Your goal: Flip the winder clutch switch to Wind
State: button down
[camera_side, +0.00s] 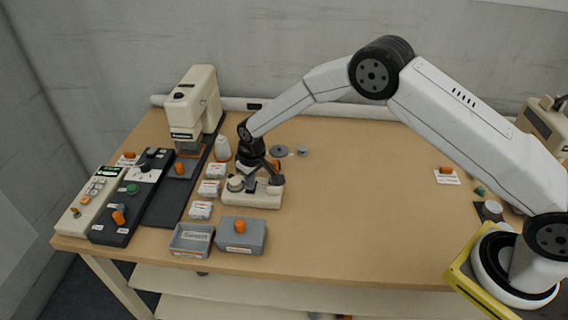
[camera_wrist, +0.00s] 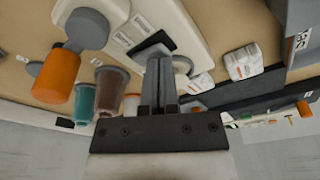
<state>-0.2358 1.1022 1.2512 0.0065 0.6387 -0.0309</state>
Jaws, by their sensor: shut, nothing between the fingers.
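The winder (camera_side: 262,200) is a cream block on the table in the side view. Its cream body (camera_wrist: 180,30) fills the top middle of the wrist view, with a grey crank hub (camera_wrist: 87,28) and orange handle (camera_wrist: 57,77) at left. A dark slot-like part (camera_wrist: 150,42), possibly the clutch switch, lies on the body just beyond my fingertips. Small labels (camera_wrist: 144,22) sit beside it, too small to read. My gripper (camera_wrist: 158,62) is shut and empty, pointing at this part; I cannot tell if it touches. In the side view my gripper (camera_side: 250,170) hides the switch and its position.
White packets (camera_side: 208,187) stand close to the winder's left. A grey tray (camera_side: 191,240) and a grey box with an orange knob (camera_side: 241,237) are in front. A cream machine (camera_side: 195,100) and control panels (camera_side: 130,205) stand left. The table's middle right is clear.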

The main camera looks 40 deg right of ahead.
aim_at(253, 186)
jog(key=shift+f, duration=0.4)
dwell(0.3)
jog(key=shift+r, duration=3.55)
jog(key=shift+s+d+r, duration=0.25)
jog(key=shift+r, duration=0.05)
jog(key=s+d+r+m, duration=0.1)
jog(key=s+d, duration=0.3)
jog(key=s, duration=0.5)
jog(key=s+d+r+m, duration=0.1)
jog(key=s+d+r, duration=0.3)
jog(key=s, duration=0.6)
jog(key=s+d+r+m, duration=0.1)
jog(key=s+d+r, duration=0.2)
jog(key=s, duration=0.6)
jog(key=shift+s+d+r+t, duration=0.15)
jog(key=shift+d+t, duration=0.25)
jog(key=shift+d, duration=0.7)
